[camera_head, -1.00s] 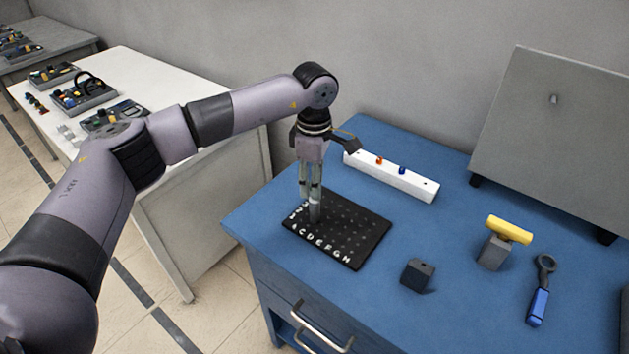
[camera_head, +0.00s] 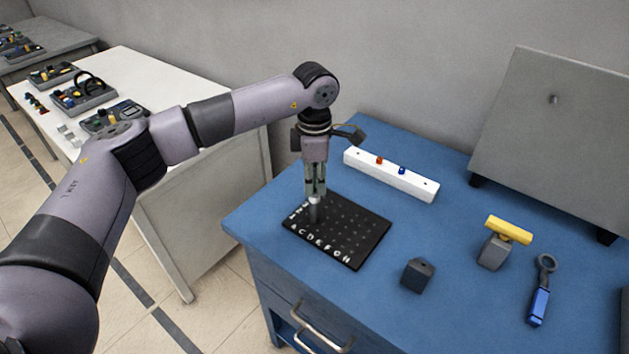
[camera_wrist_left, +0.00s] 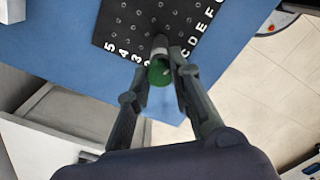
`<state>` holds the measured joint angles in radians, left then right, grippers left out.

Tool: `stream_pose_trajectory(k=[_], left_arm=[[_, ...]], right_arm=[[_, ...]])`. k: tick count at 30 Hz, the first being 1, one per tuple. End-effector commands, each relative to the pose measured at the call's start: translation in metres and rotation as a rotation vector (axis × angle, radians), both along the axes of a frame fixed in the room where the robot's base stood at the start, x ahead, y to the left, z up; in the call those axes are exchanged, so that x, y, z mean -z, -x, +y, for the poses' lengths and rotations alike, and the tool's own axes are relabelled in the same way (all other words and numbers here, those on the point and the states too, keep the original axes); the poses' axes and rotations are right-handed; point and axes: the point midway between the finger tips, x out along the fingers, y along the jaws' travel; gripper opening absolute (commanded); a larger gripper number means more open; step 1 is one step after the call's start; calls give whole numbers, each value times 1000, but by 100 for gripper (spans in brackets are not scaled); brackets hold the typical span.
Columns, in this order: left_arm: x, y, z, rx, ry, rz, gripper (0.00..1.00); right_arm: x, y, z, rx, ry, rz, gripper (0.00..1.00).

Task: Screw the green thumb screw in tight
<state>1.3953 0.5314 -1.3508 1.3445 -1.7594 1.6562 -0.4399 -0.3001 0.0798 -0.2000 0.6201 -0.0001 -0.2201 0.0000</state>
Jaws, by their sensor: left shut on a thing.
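The green thumb screw (camera_wrist_left: 160,72) shows in the left wrist view as a round green head on top of a grey cylinder (camera_wrist_left: 159,45). My left gripper (camera_wrist_left: 162,64) is shut on the screw's head from both sides, pointing straight down. In the head view the left gripper (camera_head: 315,192) is over the left part of the black lettered board (camera_head: 352,256), with the grey cylinder (camera_head: 315,213) upright below its fingertips. The fingers hide the green head there, and the screw's thread is hidden. My right gripper is not in view.
Behind the board is a white block (camera_head: 420,187) with an orange and a blue peg. To the right are a dark cube (camera_head: 418,275), a yellow-handled tool (camera_head: 508,230) on a grey block and a blue-handled ring tool (camera_head: 539,302). A grey panel (camera_head: 560,135) stands at back right.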

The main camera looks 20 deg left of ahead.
Motion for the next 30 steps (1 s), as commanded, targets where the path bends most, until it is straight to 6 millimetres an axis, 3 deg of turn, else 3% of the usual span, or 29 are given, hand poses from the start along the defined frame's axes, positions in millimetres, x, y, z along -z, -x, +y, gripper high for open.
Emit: stream_pose_trajectory(k=[6,12,13,23,30], left_arm=[[0,0,0,30,-1,1,0],[2,1,0,308,-6,4,0],[2,1,0,297,-5,5,22],[1,0,0,291,-5,3,43],[1,0,0,290,-5,3,43]], right_arm=[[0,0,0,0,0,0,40],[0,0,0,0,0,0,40],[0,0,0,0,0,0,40],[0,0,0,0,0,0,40],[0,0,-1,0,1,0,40]])
